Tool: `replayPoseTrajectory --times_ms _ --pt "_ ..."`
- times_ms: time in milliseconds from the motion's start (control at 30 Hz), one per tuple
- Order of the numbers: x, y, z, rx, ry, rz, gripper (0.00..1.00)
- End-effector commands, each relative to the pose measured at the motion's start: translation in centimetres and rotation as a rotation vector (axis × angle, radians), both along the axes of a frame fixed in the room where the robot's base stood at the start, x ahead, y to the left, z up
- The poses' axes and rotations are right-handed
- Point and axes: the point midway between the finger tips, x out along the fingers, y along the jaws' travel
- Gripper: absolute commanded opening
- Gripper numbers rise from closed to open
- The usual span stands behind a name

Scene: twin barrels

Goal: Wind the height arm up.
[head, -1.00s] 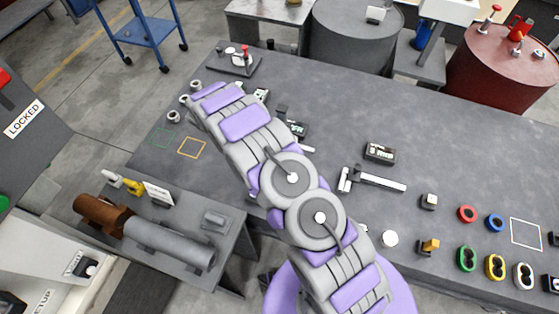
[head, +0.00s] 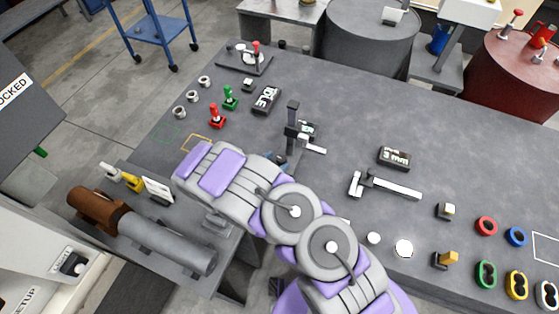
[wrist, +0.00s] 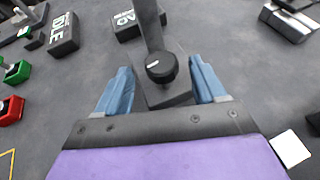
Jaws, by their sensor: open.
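A dark upright post on a base (head: 292,118), with a pale arm (head: 313,149) sticking out to the right low down, stands on the grey bench; I take it for the height stand. In the wrist view its post (wrist: 149,22) rises from a grey block with a round black knob (wrist: 161,68) on its front. My gripper (wrist: 163,84) is open, with one blue finger on each side of the block and knob. I cannot tell whether the fingers touch it. In the head view my forearm hides most of my gripper.
A display block reading IDLE (head: 266,100) and red (head: 217,116) and green (head: 230,98) levers stand left of the post. A silver slide gauge (head: 386,185) and a small display (head: 394,157) lie to the right. Bare bench (head: 390,110) lies behind them.

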Motion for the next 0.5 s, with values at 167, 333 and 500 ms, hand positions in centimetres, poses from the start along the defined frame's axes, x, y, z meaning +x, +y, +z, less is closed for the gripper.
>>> replayPoseTrajectory --times_ms 167,333,500 --pt "1.3 -1.1 -0.8 0.001 0.001 -0.002 0.70" --pt "1.8 -1.4 -0.9 0.001 -0.001 -0.001 0.70" --pt "1.8 -1.4 -0.9 0.001 -0.001 -0.001 0.70"
